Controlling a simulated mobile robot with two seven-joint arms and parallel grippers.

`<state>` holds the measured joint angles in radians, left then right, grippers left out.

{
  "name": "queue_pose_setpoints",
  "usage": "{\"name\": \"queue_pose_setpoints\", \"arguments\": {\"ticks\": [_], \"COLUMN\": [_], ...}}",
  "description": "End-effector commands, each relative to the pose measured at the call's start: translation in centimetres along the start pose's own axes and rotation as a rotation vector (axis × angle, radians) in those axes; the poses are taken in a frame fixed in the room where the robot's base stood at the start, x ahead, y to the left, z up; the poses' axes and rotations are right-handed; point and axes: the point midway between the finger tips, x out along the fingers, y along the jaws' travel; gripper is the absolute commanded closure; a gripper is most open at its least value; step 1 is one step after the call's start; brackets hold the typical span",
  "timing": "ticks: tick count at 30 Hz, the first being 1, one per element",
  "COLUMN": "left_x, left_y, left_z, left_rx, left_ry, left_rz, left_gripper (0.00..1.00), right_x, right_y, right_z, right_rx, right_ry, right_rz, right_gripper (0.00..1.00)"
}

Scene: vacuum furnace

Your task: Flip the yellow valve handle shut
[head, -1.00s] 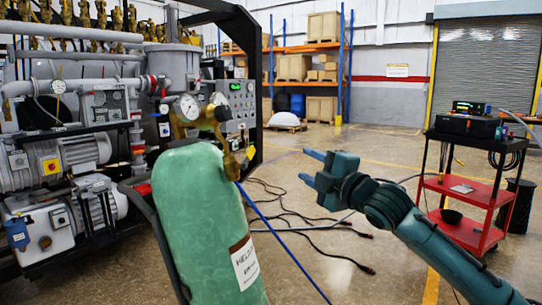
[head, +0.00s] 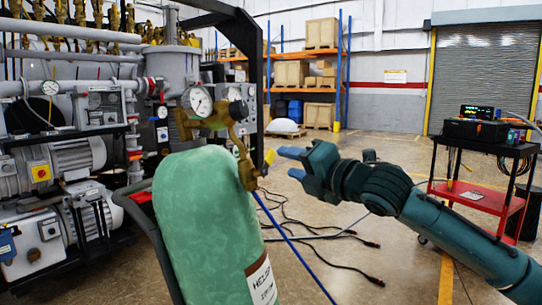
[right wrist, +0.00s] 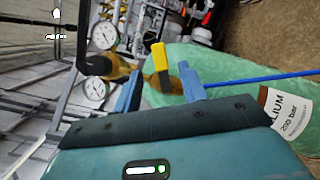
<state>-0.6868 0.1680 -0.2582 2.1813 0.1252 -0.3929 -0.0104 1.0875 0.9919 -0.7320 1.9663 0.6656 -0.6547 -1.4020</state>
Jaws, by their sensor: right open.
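The yellow valve handle (head: 269,157) is a small tab on the brass regulator (head: 243,150) at the top of the green helium cylinder (head: 205,225). My right gripper (head: 289,163) is open, its two blue fingers pointing left, with the tips just right of the handle. In the right wrist view, the yellow handle (right wrist: 159,60) appears in the gap between the fingers of the right gripper (right wrist: 160,88), beyond them. I cannot tell if anything touches. The blue hose (head: 290,243) runs down from the valve. My left gripper is not in view.
Pumps and pipes of the furnace rig (head: 75,155) stand at the left, behind the cylinder. A red cart (head: 480,195) with instruments stands at the right. Dark cables (head: 320,260) lie on the floor. The floor between the cylinder and cart is largely open.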

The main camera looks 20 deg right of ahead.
Motion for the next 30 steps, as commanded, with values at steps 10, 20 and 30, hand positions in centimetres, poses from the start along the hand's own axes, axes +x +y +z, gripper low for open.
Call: {"name": "queue_pose_setpoints", "arguments": {"ticks": [10,20,30], "left_x": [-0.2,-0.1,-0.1], "left_y": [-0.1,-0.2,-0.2], "left_z": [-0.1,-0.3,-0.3], "left_rx": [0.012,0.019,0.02], "left_ry": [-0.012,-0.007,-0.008], "left_rz": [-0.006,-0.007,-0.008], "left_gripper": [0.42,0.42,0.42], "right_x": [6.0,7.0,7.0], "right_y": [0.1,0.0,0.0], "right_z": [0.1,0.1,0.1], "right_rx": [0.002,0.0,0.001], "right_ry": [-0.001,-0.001,-0.001], "right_rz": [0.0,0.0,0.0], "right_gripper": [0.58,0.58,0.77]}}
